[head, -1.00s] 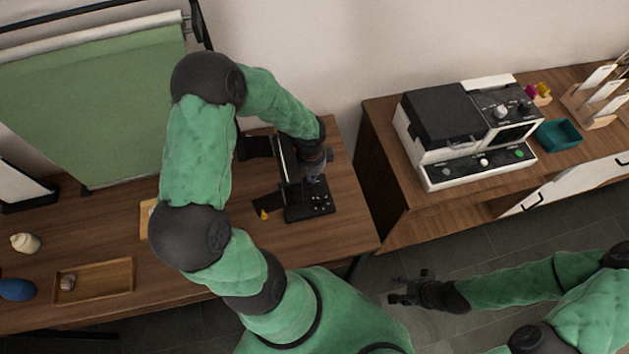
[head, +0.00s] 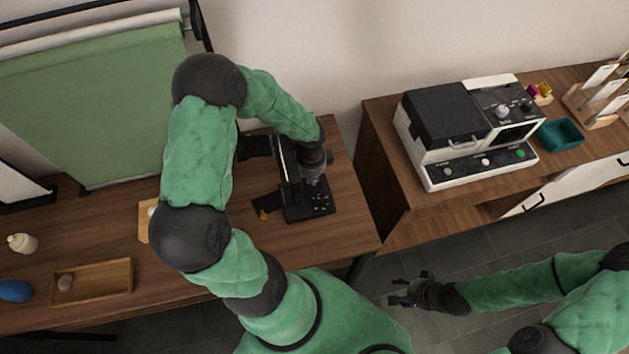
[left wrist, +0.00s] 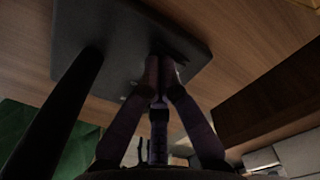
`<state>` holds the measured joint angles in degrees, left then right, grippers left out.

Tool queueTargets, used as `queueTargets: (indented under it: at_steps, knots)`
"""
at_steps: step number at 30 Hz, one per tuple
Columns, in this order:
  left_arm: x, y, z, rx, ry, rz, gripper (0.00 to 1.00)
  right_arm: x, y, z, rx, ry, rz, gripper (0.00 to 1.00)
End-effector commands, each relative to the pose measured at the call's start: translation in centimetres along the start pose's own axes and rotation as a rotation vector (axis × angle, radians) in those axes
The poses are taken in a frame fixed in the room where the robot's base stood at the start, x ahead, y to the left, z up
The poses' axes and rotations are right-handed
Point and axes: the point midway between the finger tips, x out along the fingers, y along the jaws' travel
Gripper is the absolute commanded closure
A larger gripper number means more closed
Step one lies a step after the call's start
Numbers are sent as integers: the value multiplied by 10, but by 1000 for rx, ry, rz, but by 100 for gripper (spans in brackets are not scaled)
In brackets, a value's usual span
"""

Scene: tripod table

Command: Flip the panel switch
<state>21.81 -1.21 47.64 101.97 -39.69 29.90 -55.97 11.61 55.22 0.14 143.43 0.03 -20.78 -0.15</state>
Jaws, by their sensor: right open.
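The black panel (head: 322,208) lies on the wooden table, with several small pale parts on its face; I cannot tell which one is the switch. My left gripper (head: 316,180) is over the panel's back part, pointing down, and covers some of it. In the left wrist view the fingers (left wrist: 160,62) come together at their tips in front of the dark panel (left wrist: 112,45). I see nothing clearly held, and cannot tell whether the tips touch it. My right gripper (head: 400,291) is open and empty, away from the table over the floor.
A wooden tray (head: 115,281) lies at the table's left. A black and white machine (head: 450,120) and a teal bin (head: 558,134) stand on the right cabinet. A floor gap separates table and cabinet.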

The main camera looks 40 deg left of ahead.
Motion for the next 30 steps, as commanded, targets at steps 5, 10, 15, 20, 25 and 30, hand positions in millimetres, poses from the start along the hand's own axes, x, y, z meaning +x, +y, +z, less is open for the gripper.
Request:
queueTargets:
  at_steps: [5,10,15,20,25,30]
  knots:
    - [-1,0,0,0,0,0,100,-1,0,0,0,0,0,48]
    - [-10,0,0,1,0,0,100,-9,-3,0,0,0,0,48]
    - [-23,0,0,1,0,0,100,-19,-7,1,0,0,0,48]
    - [-34,0,0,1,0,0,100,-28,-10,1,0,0,0,48]
    - [-45,0,0,1,0,0,100,-38,-14,1,0,0,0,48]
    - [-57,0,0,0,0,-1,100,-47,-17,2,0,0,0,48]
